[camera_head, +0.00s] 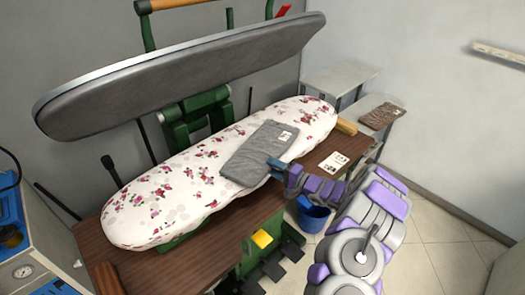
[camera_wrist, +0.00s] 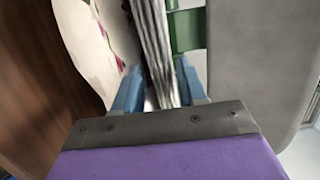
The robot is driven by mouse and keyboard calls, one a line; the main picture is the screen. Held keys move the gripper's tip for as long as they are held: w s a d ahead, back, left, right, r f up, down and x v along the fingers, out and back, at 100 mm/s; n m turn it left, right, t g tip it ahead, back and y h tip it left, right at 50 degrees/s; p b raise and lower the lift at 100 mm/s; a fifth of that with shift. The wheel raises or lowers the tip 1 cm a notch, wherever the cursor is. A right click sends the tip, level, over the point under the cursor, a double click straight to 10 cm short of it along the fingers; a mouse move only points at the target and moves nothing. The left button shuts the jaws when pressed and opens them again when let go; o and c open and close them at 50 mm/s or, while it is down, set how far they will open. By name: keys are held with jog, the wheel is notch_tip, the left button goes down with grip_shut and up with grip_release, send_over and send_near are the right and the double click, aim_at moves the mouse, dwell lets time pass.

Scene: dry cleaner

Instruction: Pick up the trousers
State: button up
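The grey trousers (camera_head: 258,153) lie folded flat across the floral ironing board (camera_head: 170,197), with a small white tag near their upper right corner. In the wrist view, the trousers (camera_wrist: 152,45) show edge-on as a stack of thin grey layers. My gripper (camera_head: 277,165) is at the right edge of the trousers, low over the board. In the wrist view, the two blue fingers of my gripper (camera_wrist: 160,85) stand on either side of the layers. A narrow gap shows beside the cloth, so the fingers look open around the edge. Firm contact is not visible.
A grey padded press lid (camera_head: 190,75) hangs raised over the board. A brown wooden table (camera_head: 190,262) lies below it, with a paper card (camera_head: 334,162) at right. A blue bucket (camera_head: 312,216) stands below. Another folded brown cloth (camera_head: 381,116) lies on a shelf. Floor is free at right.

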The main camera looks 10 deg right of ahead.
grip_shut()
dwell(0.5)
